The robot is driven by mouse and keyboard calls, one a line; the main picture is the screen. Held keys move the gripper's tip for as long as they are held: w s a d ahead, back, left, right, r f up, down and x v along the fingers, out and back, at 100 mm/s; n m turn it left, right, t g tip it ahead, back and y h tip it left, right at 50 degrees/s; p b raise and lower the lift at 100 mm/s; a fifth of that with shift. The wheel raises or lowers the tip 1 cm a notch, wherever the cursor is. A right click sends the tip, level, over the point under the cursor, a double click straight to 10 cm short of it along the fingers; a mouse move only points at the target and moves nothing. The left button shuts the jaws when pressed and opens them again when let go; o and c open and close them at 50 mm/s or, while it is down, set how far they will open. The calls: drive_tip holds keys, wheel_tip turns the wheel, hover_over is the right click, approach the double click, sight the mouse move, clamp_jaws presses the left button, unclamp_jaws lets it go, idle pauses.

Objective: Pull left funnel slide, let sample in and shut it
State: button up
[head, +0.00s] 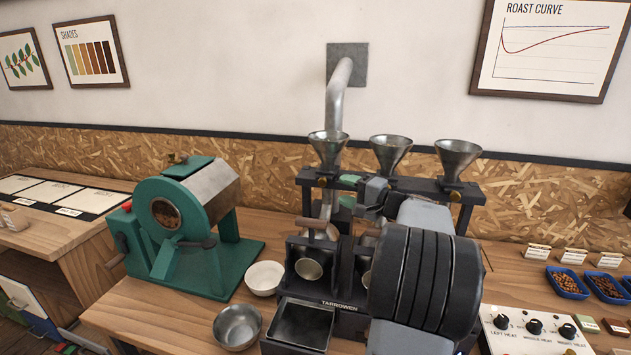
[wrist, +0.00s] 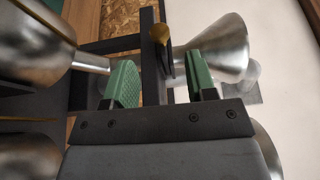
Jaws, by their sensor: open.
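The left funnel (head: 328,148) is a steel cone at the left end of the dark rack, with a brass knob (head: 322,182) of its slide below it. My gripper (head: 348,191) is just right of that knob in the head view, its green fingers apart and empty. In the wrist view a brass knob (wrist: 160,33) on a dark stem shows just beyond and between the fingertips (wrist: 161,68), apart from both fingers. A steel funnel (wrist: 222,48) lies behind the right finger. The sample in the funnel is hidden, and I cannot tell the slide's position.
The middle funnel (head: 390,152) and right funnel (head: 457,157) stand close beside my arm. A steel duct (head: 338,95) rises behind the rack. A green roaster (head: 180,225), white bowl (head: 264,277) and steel bowl (head: 238,327) stand left. Blue bean trays (head: 567,283) sit right.

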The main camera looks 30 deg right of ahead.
sight(317, 181)
drive_tip(key=p+x, duration=0.2)
drive_tip(key=x, duration=0.7)
drive_tip(key=shift+w+a, duration=0.2)
drive_tip(key=shift+w, duration=0.15)
drive_tip(key=shift+c, duration=0.3)
clamp_jaws()
